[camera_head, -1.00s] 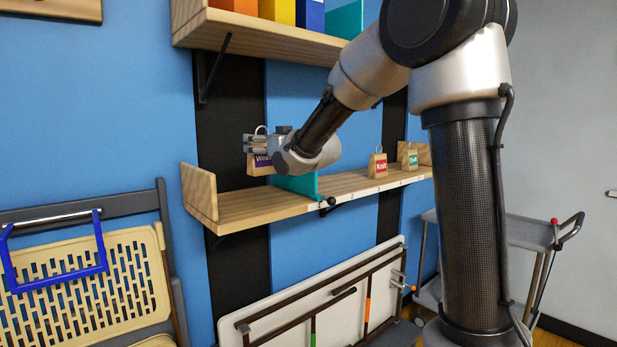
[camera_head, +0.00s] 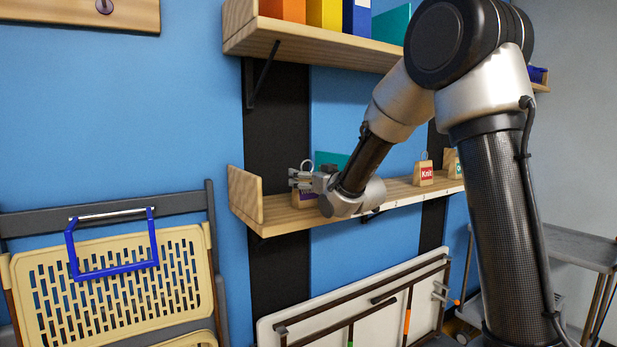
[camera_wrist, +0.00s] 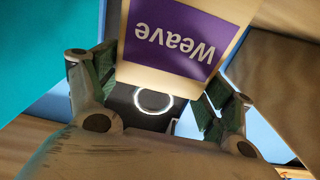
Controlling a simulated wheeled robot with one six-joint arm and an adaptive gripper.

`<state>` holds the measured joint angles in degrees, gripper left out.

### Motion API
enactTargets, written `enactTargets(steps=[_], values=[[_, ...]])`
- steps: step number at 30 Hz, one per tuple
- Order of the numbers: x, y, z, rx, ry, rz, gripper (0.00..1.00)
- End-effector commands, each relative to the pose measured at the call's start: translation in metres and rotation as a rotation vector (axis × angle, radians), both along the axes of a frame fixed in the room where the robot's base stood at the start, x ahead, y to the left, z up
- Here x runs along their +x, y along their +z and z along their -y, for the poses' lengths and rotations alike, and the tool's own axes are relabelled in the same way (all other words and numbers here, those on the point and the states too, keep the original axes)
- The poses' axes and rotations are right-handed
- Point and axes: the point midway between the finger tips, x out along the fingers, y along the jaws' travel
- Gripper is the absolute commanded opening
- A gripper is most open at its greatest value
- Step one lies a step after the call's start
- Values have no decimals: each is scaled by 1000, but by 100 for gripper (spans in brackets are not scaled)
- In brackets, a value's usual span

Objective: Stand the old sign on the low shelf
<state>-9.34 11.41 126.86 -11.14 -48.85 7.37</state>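The wooden sign (camera_head: 304,202) with a purple label is at the left part of the low shelf (camera_head: 283,222), its base at or very near the board. In the wrist view the sign (camera_wrist: 172,78) shows upside down and reads "Weave", with a ring at its narrow top. My gripper (camera_head: 305,180) is at the sign's upper part. In the wrist view its two fingers (camera_wrist: 157,96) lie along both edges of the sign and appear closed on it. My wrist hides part of the shelf to the right of the sign.
A teal divider (camera_head: 330,159) shows behind my wrist. A "Knit" sign (camera_head: 425,172) and another sign (camera_head: 453,165) stand further right. The shelf's wooden end (camera_head: 246,195) is left of the sign. An upper shelf (camera_head: 300,42) with colored boxes is above.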

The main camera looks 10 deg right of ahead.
Motion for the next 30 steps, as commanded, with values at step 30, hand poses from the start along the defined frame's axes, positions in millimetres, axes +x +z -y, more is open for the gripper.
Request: enactTargets(steps=[30], values=[[-97, 3, 31, -1, -1, 1, 98]])
